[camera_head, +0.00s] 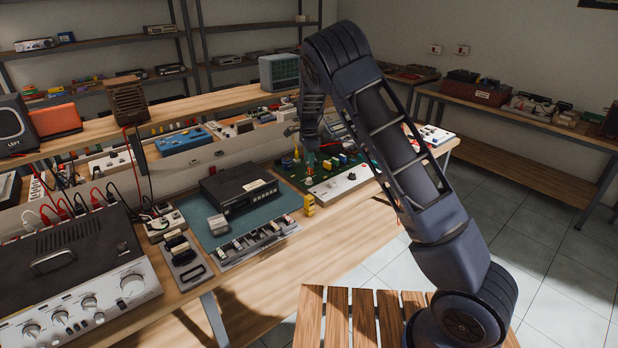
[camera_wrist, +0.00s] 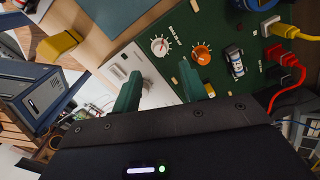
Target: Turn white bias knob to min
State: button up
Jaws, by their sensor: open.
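The white knob (camera_wrist: 160,46) is a round dial on a green circuit board (camera_wrist: 213,20) in the wrist view. It has a reddish pointer mark and scale marks around it. An orange knob (camera_wrist: 201,54) sits right beside it. My gripper (camera_wrist: 160,70) is open, its two green fingers apart, with empty space between them. The white knob lies just beyond the fingertips, roughly in line with the gap, and I see no contact. In the head view, my gripper (camera_head: 309,158) hangs over the green board (camera_head: 290,171), and my arm hides part of that area.
A yellow plug (camera_wrist: 270,27) and a red plug (camera_wrist: 282,57) with cables stand on the board's right side, near a small grey component (camera_wrist: 235,61). A yellow block (camera_wrist: 57,45) lies on the wooden bench. A black device (camera_head: 238,186) rests on a mat to the left.

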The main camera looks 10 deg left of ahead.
aim_at(309, 178)
notch_tip(309, 178, down, 9)
jog(key=shift+r, duration=0.2)
dwell(0.3)
grip_shut()
